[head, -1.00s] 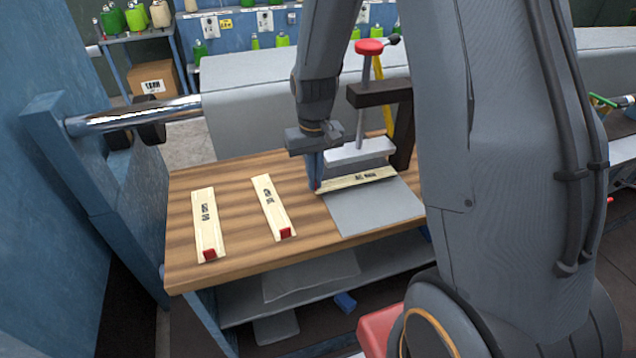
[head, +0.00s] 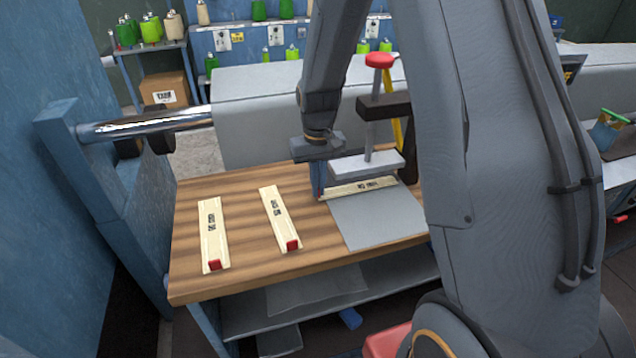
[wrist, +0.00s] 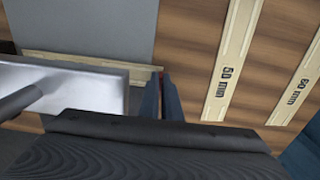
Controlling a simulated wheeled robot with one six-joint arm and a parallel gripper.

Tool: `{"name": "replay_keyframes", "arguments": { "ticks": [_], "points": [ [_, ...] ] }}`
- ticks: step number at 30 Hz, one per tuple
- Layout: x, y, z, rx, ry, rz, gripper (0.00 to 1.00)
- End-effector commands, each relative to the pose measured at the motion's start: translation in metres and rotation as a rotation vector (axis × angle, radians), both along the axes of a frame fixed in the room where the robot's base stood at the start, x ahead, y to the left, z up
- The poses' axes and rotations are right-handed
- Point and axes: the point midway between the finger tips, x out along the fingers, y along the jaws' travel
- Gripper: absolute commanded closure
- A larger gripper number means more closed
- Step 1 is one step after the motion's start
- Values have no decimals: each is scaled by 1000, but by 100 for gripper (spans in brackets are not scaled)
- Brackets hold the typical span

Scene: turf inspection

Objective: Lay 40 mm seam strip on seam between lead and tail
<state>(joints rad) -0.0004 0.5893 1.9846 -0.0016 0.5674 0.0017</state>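A pale strip with a dark label (head: 362,188) lies along the back edge of a grey sheet (head: 382,220), at the foot of a pressing plate (head: 366,165). Its label is too small to read surely. The strip also shows in the wrist view (wrist: 85,63). My gripper (head: 319,193) is at its left end in the head view. In the wrist view my fingers (wrist: 162,85) are close together on either side of its red end tab. The plate hides what lies behind the strip, so I cannot see the seam.
Two more pale strips with red tabs, marked 50 mm (wrist: 236,48) and 60 mm (wrist: 301,80), lie on the wooden table (head: 245,262). The press with a red knob (head: 379,60) stands close behind my gripper. Bare wood lies between the strips.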

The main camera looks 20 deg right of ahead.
Motion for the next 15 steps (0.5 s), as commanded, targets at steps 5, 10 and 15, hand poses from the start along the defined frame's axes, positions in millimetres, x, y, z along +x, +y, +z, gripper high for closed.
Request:
{"name": "replay_keyframes", "arguments": {
  "ticks": [5, 10, 15],
  "points": [
    [0, 0, 0, 0, 0, 0, 100],
    [0, 0, 0, 0, 0, 0, 88],
    [0, 0, 0, 0, 0, 0, 74]
  ]
}}
